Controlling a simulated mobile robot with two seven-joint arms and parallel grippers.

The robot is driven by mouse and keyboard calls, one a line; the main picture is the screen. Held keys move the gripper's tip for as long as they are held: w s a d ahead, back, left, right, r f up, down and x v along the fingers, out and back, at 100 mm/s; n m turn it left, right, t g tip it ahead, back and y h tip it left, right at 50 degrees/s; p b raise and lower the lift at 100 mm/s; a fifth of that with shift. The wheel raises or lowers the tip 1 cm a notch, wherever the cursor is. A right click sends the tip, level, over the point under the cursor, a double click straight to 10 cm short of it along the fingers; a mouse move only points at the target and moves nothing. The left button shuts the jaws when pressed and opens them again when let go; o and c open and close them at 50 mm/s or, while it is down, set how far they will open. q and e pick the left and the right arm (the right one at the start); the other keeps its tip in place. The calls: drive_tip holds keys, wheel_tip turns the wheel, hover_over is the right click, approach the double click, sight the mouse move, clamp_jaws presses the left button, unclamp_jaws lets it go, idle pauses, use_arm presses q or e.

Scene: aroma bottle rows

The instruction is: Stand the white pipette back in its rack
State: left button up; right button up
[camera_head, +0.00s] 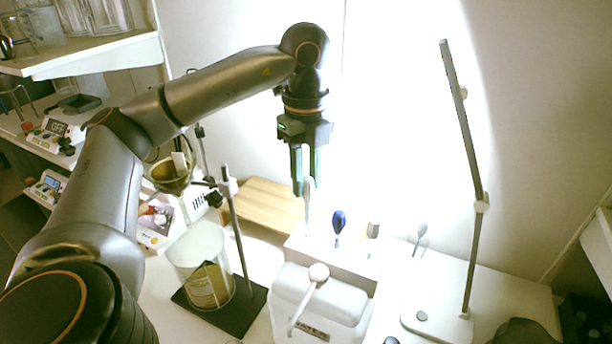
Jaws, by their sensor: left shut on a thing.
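My left gripper (306,186) points straight down over the back of the bench. It is shut on the upper end of the white pipette (308,206), which hangs upright below the fingers. The pipette's lower end is at the left part of the white rack (334,256); against the bright wall I cannot tell whether it has entered the rack or is just above or behind it. A blue-topped pipette (338,220) and a grey-topped one (373,231) stand in the rack to the right. My right gripper is not clearly in view.
A white device with a knobbed lever (318,273) stands in front of the rack. A glass beaker (200,268) and dark-based stand (239,240) are at left, with a wooden board (262,203) behind. A lamp (468,160) stands at right.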

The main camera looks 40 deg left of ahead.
sight(305, 193)
use_arm(q)
drive_tip(key=shift+s+f+b, duration=0.15)
drive_tip(key=shift+f+b, duration=0.6)
drive_tip(key=shift+f, duration=0.3)
use_arm(e)
drive_tip(key=shift+s+f, duration=0.1)
drive_tip(key=shift+f, duration=0.2)
use_arm(q)
drive_tip(key=shift+f+b, duration=0.4)
drive_tip(key=shift+f, duration=0.1)
use_arm(e)
drive_tip(key=shift+f+t, duration=0.1)
drive_tip(key=shift+t, duration=0.2)
use_arm(q)
drive_tip(key=shift+f+b, duration=0.5)
drive_tip(key=shift+f, duration=0.25)
use_arm(e)
drive_tip(key=shift+f, duration=0.1)
use_arm(q)
drive_tip(key=o, duration=0.8)
drive_tip(key=shift+c, duration=0.2)
drive_tip(key=shift+r, duration=0.1)
